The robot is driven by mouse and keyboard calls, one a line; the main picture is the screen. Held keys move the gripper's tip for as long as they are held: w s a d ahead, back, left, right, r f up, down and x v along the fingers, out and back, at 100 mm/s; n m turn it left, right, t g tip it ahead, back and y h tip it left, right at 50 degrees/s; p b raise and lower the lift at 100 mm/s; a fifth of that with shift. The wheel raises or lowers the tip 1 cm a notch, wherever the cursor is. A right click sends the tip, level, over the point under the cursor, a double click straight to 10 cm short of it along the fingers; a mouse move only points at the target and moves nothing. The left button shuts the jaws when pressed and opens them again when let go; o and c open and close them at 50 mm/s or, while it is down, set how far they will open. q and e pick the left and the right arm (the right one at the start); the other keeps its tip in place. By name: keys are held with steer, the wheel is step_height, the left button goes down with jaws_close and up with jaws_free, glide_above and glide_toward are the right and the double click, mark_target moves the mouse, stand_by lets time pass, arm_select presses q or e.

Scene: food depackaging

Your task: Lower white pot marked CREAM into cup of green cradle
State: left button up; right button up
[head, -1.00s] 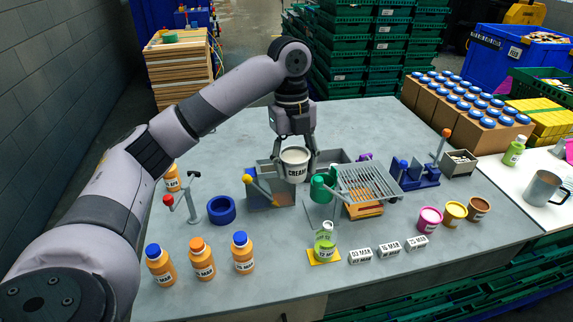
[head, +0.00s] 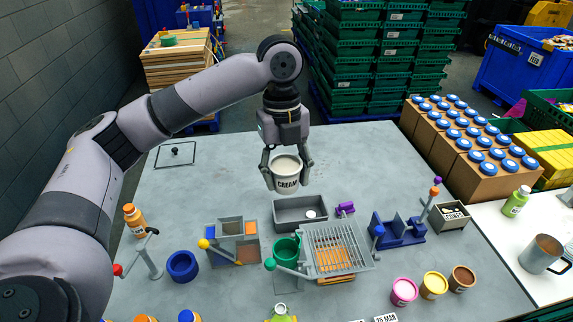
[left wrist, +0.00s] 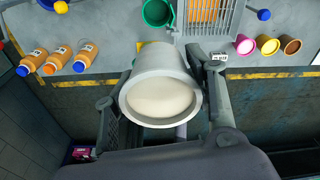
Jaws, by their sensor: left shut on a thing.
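The white pot marked CREAM (head: 287,184) hangs upright in the air, its open top showing pale cream. My left gripper (head: 287,180) is shut on its sides. In the head view the pot appears above and behind the grey tray, apart from the green cradle's cup (head: 287,249). The cup is open at the top and stands beside the slatted grey rack. In the left wrist view the pot (left wrist: 162,98) fills the middle between the fingers, and part of the green cup (left wrist: 158,13) shows at the top edge. My right gripper is not in view.
The grey tray (head: 290,222) lies between pot and cup in the picture. The slatted rack (head: 340,248) adjoins the cup on the right, and a lever with a green ball (head: 270,264) stands at its front left. The table's back left is mostly clear.

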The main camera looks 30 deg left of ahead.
mark_target(283, 188)
arm_select(q)
steer(key=f, duration=0.3)
steer(key=shift+s+a+f, duration=0.1)
steer(key=shift+s+f, duration=0.1)
steer(key=shift+s, duration=0.15)
steer(key=f+b, duration=0.5)
steer(key=shift+w, duration=0.25)
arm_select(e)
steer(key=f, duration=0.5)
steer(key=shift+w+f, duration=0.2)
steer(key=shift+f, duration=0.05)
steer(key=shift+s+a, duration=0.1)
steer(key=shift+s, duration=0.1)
